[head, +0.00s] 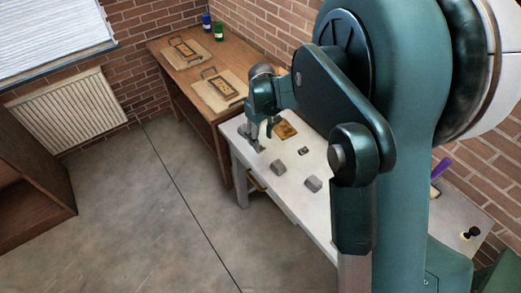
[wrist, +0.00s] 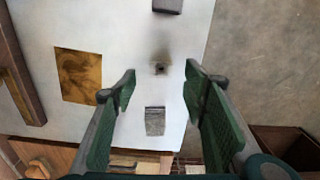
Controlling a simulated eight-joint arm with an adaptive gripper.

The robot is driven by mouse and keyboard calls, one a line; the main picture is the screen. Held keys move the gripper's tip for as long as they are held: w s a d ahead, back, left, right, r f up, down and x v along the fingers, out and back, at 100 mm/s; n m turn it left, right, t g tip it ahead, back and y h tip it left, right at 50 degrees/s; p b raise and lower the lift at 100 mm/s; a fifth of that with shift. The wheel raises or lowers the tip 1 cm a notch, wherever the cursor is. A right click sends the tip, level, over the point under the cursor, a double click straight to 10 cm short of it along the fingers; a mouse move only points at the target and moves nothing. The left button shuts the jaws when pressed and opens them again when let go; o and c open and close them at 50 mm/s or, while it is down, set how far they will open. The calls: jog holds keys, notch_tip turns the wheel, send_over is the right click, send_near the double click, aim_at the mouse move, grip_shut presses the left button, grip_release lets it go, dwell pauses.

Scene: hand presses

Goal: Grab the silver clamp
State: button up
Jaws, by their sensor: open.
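In the wrist view, a small silver-grey ribbed piece (wrist: 155,121), which looks like the silver clamp, lies on the white table near its edge. It shows between the two green fingers of my gripper (wrist: 160,82), which are spread apart with nothing held between them. The height of the fingers above it is hard to judge. In the head view my gripper (head: 261,134) is over the left end of the white table, and grey metal shows beside and below it, partly hidden by the fingers.
A gold plate (wrist: 78,75) lies left of the fingers. A small dark fitting (wrist: 159,68) and a grey block (wrist: 167,5) are on the table. Another grey block (head: 313,184) stands farther right. A wooden table (head: 168,75) with framed boards adjoins the white table (head: 322,221).

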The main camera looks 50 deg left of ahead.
aim_at(261, 150)
jog(key=shift+s+a+f, duration=0.1)
jog(key=shift+s+f, duration=0.05)
jog(key=shift+f, duration=2.45)
jog(key=c, duration=1)
